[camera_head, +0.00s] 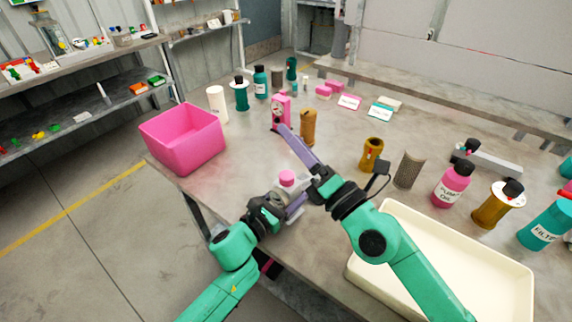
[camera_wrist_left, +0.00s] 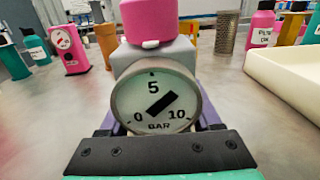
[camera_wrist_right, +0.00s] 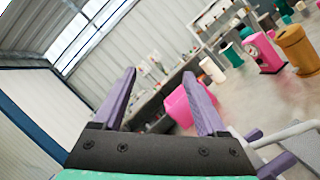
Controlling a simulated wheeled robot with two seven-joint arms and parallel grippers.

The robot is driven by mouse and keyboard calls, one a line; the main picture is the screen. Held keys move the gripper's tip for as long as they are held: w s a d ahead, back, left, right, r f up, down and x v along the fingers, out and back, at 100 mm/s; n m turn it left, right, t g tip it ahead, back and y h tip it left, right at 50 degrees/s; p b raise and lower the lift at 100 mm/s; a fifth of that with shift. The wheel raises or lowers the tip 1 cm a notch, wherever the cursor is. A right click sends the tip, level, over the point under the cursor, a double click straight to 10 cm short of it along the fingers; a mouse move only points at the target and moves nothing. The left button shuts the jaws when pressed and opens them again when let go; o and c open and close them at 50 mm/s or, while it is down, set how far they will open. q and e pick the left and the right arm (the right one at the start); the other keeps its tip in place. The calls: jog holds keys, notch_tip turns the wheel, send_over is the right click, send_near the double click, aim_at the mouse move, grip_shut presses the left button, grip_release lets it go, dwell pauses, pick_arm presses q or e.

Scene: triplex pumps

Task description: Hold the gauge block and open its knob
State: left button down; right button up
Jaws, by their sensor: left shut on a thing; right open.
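The gauge block (camera_head: 276,191) is a grey body with a round white dial (camera_wrist_left: 155,102) marked 0, 5, 10 and BAR. A pink knob (camera_head: 287,178) sits on top of it and also shows in the left wrist view (camera_wrist_left: 147,22). My left gripper (camera_head: 289,203) is shut on the block, with its fingers partly hidden behind the dial. The block is upright at the table's front edge. My right gripper (camera_head: 300,150) is open and empty, close beside the knob, its purple fingers pointing past it toward the back left. It is not touching the knob as far as I can see.
A pink bin (camera_head: 183,140) stands at the table's left corner. A cream tray (camera_head: 440,235) lies at the front right beneath my right arm. A pink gauge unit (camera_head: 282,110) and a brown cylinder (camera_head: 308,127) stand behind my grippers. Several bottles line the right side.

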jog(key=s+a+m+t+h, duration=0.15)
jog(key=s+a+m, duration=0.3)
jog(key=m, duration=0.45)
jog(key=m+h, duration=1)
jog(key=m, duration=1.3)
send_near(286, 170)
jog(key=shift+g, duration=0.25)
jog(key=w, duration=0.8)
jog(key=w+a, duration=0.1)
jog(key=w, duration=0.3)
grip_shut()
